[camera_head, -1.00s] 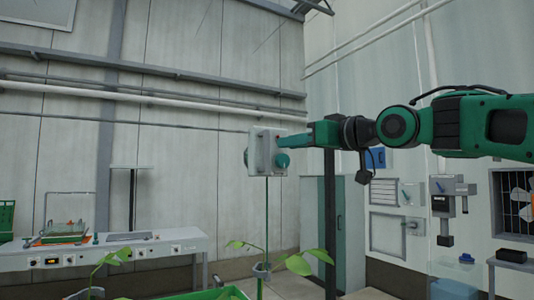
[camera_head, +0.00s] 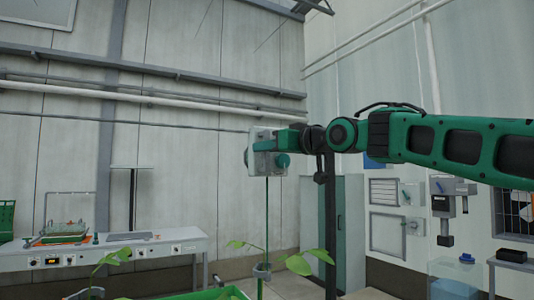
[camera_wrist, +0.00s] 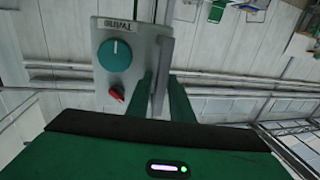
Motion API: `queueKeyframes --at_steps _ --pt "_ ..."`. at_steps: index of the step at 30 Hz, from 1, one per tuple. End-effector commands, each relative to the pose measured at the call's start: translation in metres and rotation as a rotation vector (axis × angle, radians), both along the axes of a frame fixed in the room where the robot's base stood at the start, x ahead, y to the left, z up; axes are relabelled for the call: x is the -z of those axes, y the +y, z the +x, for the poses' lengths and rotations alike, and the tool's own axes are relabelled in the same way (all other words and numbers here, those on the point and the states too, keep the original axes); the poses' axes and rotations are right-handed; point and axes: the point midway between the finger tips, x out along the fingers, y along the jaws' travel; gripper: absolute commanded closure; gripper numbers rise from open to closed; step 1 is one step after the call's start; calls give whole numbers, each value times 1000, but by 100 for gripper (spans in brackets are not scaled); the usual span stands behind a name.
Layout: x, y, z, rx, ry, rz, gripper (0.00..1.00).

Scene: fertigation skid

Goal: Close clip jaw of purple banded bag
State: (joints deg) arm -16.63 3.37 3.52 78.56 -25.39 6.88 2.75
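No purple banded bag and no clip jaw can be made out in either view. My gripper (camera_head: 282,150) is raised at the right side of a pale grey box (camera_head: 261,155). In the wrist view the box (camera_wrist: 128,30) has a teal round knob (camera_wrist: 115,55), a small red lever (camera_wrist: 117,94) and an upside-down label.
A thin green line (camera_head: 267,215) runs down below the box to leafy plants (camera_head: 300,263) at the bottom. A white workbench (camera_head: 110,250) with a tray stands at the left. Wall boxes (camera_head: 383,192) and a clear bin (camera_head: 455,278) are at the right.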

Motion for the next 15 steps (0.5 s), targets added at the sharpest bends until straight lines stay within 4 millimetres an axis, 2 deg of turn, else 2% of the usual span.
queueKeyframes --at_steps 2,5,15 --pt "0 0 0 0 0 0 80" --pt "0 0 0 1 0 0 99" --pt "-1 5 -4 1 0 0 100"
